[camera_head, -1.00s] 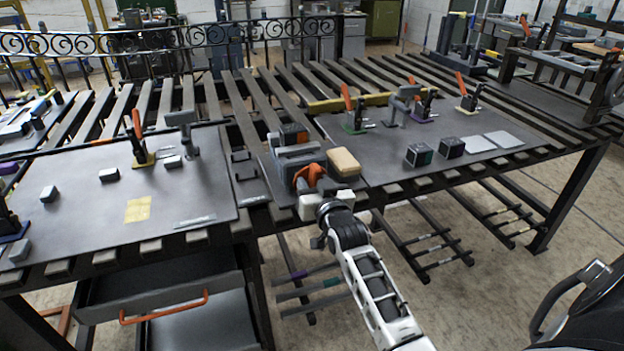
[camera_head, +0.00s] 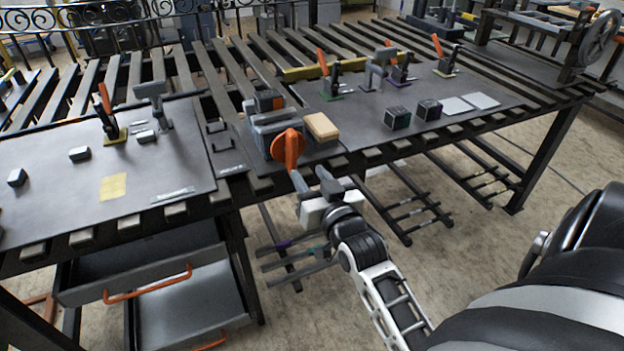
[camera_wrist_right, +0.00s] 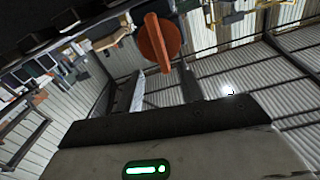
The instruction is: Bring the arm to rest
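An orange handle (camera_head: 288,148) with a round head and a narrow tail sits on the front of a grey box-like device (camera_head: 262,140) at the bench's front edge. My right gripper (camera_head: 312,178) is open and empty just in front of and below it. In the right wrist view the orange handle (camera_wrist_right: 158,40) shows beyond the two parted fingers (camera_wrist_right: 164,90), with its tail pointing toward the gap. I cannot tell whether a finger touches the tail. My left gripper is not in view.
A tan block (camera_head: 321,127) lies beside the device. Two dark cubes (camera_head: 398,118) and several upright clamps stand on the right-hand mat. An open drawer (camera_head: 150,275) with an orange pull hangs under the bench at left. Open floor (camera_head: 500,250) lies right of my arm.

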